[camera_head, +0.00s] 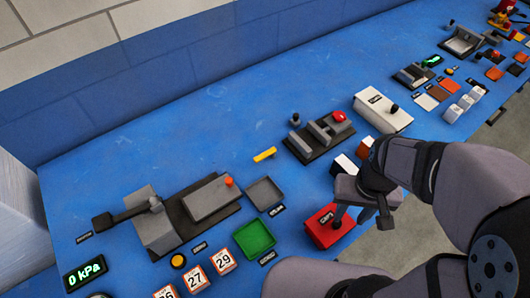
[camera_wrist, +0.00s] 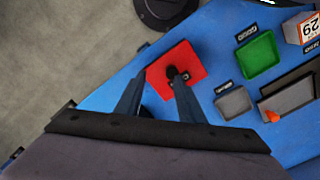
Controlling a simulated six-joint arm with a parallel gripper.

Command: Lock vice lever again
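A dark-based fixture with grey jaw-like blocks (camera_head: 322,132), a red knob (camera_head: 339,116) and a small dark upright handle (camera_head: 295,119) stands mid-bench in the head view. It looks like the vice, but I cannot tell which part is its lever or whether it is locked. My gripper (camera_head: 360,216) is well to the front of it, above a red labelled box (camera_head: 321,232). In the wrist view my gripper (camera_wrist: 158,76) has its fingers apart with nothing held.
A green tray (camera_head: 255,237), a grey tray (camera_head: 265,194) and a grey press-like device with a long dark handle (camera_head: 130,213) are to the left. Blue bench behind the fixture is clear.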

